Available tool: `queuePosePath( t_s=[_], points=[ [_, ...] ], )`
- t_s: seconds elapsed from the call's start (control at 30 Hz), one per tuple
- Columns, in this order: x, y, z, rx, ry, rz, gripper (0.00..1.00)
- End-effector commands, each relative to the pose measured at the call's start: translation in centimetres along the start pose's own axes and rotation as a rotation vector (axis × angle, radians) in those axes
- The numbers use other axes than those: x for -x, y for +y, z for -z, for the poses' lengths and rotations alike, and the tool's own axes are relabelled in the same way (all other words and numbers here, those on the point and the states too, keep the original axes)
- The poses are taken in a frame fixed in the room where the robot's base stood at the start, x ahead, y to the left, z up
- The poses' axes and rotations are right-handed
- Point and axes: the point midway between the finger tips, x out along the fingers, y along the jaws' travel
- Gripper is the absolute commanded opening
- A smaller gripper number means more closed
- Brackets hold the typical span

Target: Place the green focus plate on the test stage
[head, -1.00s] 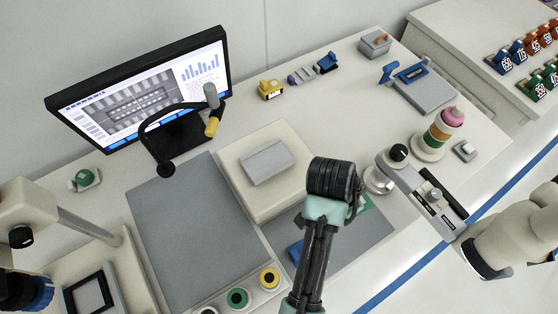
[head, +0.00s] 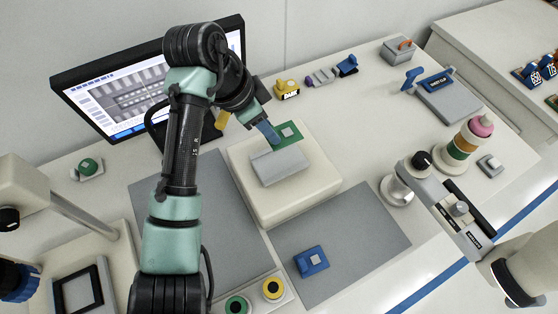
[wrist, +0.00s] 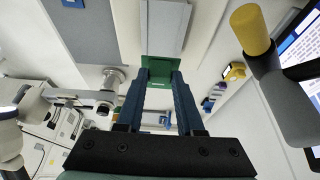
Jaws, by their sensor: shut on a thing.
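The green focus plate (head: 291,141), with a small grey square on it, is in my gripper (head: 270,133). The blue fingers are shut on the plate's left edge. The plate is over the far side of the beige block that I take for the test stage (head: 262,207), by the raised grey pad (head: 272,169) on its top. I cannot tell whether it touches the pad. In the wrist view the plate (wrist: 160,64) shows between the fingertips (wrist: 160,76), at the near end of the grey pad (wrist: 165,25).
A blue plate (head: 311,261) lies on the grey mat (head: 360,235) right of the block. A gooseneck tool with a yellow part (head: 222,120) and the monitor (head: 120,96) stand close behind my arm. A yellow block (head: 287,89) sits beyond the stage.

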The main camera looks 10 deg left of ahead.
Motion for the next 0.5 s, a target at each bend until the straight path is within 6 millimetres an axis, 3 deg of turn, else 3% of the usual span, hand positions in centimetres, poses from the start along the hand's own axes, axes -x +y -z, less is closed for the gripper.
queuePosePath(
  t_s=[0.5],
  points=[
    [-5.9,-0.3,-3.1,0.006,0.001,0.000,0.00]
  ],
)
